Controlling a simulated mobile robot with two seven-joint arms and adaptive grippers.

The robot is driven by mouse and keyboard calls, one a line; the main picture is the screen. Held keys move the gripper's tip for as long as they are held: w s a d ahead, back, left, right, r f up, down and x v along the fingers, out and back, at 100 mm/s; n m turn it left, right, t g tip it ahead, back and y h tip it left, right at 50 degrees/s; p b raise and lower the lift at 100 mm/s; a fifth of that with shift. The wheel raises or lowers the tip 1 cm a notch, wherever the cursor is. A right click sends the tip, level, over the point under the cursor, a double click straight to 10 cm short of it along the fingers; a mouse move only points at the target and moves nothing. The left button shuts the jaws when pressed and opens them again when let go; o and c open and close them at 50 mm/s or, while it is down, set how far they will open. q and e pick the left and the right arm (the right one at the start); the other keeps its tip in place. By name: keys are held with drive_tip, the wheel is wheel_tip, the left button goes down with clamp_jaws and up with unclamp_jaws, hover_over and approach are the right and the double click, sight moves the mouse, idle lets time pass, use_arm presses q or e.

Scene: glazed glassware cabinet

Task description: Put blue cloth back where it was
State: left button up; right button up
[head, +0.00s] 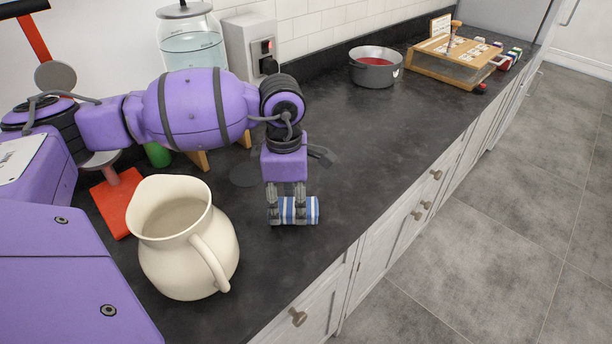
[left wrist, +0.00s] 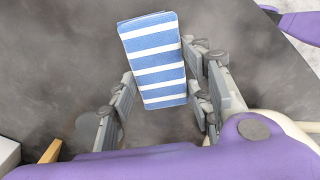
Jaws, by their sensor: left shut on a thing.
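The blue cloth (head: 299,211) is a folded piece with blue and white stripes. My left gripper (head: 287,212) points down over the dark counter and is shut on the cloth. In the left wrist view the cloth (left wrist: 154,62) sits between the two grey fingers of the gripper (left wrist: 160,98), its striped face towards the camera. In the head view the cloth is low, at or close to the counter top; I cannot tell whether it touches. My right gripper is not in view.
A cream jug (head: 187,240) stands left of the cloth, near the counter's front. A red stand (head: 118,202) is behind it. A glass dispenser (head: 190,42), a pot (head: 375,69) and a wooden box (head: 450,66) stand further back. The counter (head: 390,125) right of the gripper is clear.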

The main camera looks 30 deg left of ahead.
sight(289, 206)
use_arm(q)
drive_tip(key=shift+f, duration=1.25)
drive_tip(key=o, duration=1)
drive_tip(key=shift+r, duration=0.1)
wheel_tip(289, 206, up, 12)
drive_tip(key=shift+b, duration=0.4)
